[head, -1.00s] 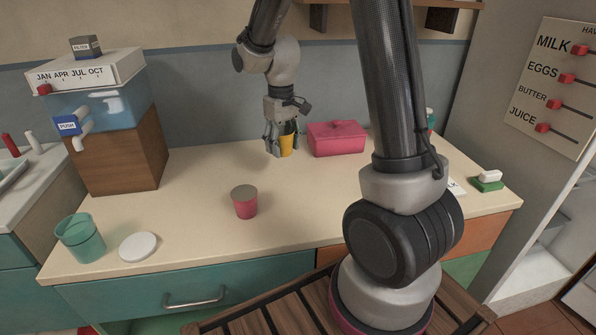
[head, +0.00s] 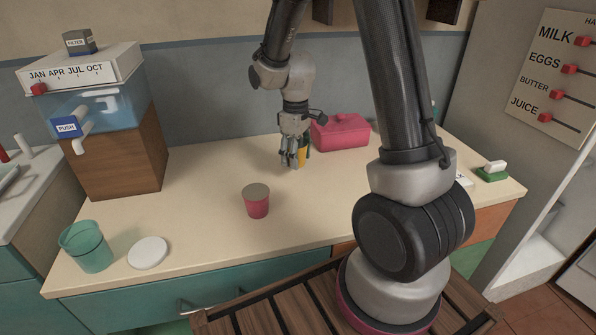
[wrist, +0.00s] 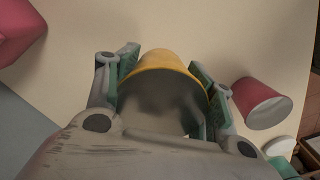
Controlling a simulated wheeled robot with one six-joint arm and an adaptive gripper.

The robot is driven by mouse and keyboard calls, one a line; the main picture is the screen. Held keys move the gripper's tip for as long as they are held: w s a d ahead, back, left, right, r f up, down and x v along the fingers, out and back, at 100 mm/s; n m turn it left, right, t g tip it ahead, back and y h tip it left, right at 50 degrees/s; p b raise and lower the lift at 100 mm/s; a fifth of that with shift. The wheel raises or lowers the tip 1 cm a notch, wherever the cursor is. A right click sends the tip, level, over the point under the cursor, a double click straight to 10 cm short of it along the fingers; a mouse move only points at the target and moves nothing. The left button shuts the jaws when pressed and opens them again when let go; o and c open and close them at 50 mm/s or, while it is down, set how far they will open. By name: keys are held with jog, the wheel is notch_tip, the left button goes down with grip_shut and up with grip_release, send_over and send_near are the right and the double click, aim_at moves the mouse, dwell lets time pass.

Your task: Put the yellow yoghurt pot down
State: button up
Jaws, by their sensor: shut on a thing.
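My gripper (head: 296,161) is shut on the yellow yoghurt pot (head: 304,157), low over the back middle of the counter. In the head view the fingers cover much of the pot, and I cannot tell whether its base touches the counter. In the wrist view the yellow pot (wrist: 160,62) sits between the two fingers, its rim and shaded grey end facing the camera.
A pink pot (head: 256,204) stands nearer the front. A pink lidded box (head: 341,133) is close behind and right of my gripper. A teal cup (head: 86,250) and white lid (head: 148,253) are front left. The dispenser (head: 110,150) is at left. The counter between is clear.

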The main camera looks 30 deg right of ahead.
aim_at(296, 179)
jog(key=shift+f, duration=2.7)
jog(key=shift+f, duration=0.1)
jog(key=o, duration=1.1)
